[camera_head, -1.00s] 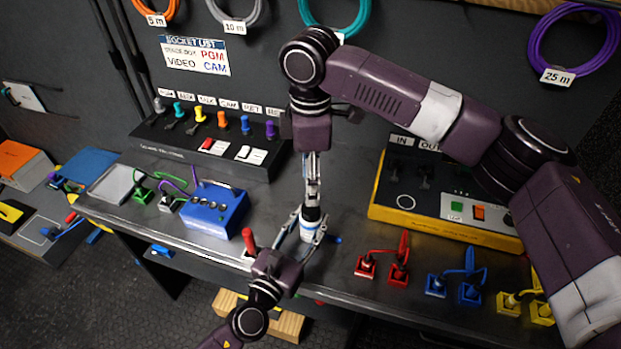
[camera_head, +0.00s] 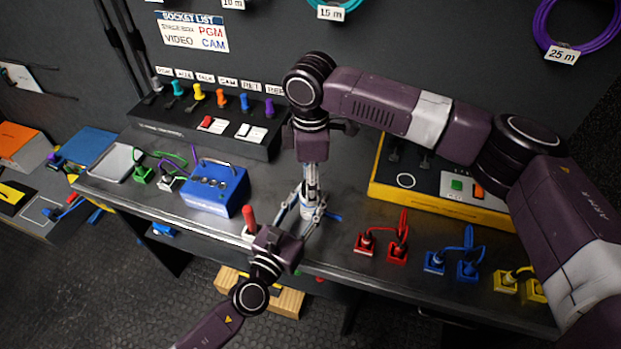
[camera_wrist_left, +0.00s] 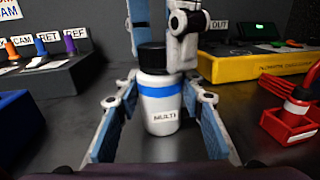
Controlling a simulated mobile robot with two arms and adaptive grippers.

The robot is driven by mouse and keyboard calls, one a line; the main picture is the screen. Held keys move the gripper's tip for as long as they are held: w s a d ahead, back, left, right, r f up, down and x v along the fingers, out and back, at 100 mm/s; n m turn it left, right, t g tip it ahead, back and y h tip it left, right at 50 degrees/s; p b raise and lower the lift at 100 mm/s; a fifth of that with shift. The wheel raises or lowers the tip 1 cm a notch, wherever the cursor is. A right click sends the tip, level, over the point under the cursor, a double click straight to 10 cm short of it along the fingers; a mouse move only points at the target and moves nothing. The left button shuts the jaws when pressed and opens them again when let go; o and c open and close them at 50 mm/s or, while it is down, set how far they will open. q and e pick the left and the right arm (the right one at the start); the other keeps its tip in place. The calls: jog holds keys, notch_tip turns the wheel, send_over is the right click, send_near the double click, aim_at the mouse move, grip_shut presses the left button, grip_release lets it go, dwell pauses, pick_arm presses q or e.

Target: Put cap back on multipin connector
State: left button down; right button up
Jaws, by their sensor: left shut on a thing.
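The multipin connector (camera_wrist_left: 161,112) is white with a blue band and a "MULTI" label, and stands upright in the left wrist view. A black cap (camera_wrist_left: 152,58) sits at its top; whether it is fully seated I cannot tell. My left gripper (camera_wrist_left: 164,95) is shut on the connector, one finger on each side; in the head view it (camera_head: 309,212) is near the bench's front edge. My right gripper (camera_wrist_left: 166,45) points down at the cap from above, its fingers close around it. It also shows in the head view (camera_head: 311,185); its grip on the cap is unclear.
A blue box (camera_head: 213,190) and a red-topped plug (camera_head: 249,219) stand left of the connector. Red (camera_head: 366,243), blue (camera_head: 435,262) and yellow sockets (camera_head: 506,284) with cables line the right front. A yellow-edged panel (camera_head: 440,205) and a black switch panel (camera_head: 205,135) stand behind.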

jog(key=shift+c, duration=0.7)
jog(key=c, duration=1.1)
jog(key=shift+o, duration=0.2)
jog(key=shift+m, duration=0.9)
jog(key=o, duration=1.3)
jog(key=shift+o, duration=0.2)
jog(key=shift+r, duration=0.15)
notch_tip(320, 180, up, 12)
pick_arm(q)
jog(key=c, duration=1.2)
grip_release()
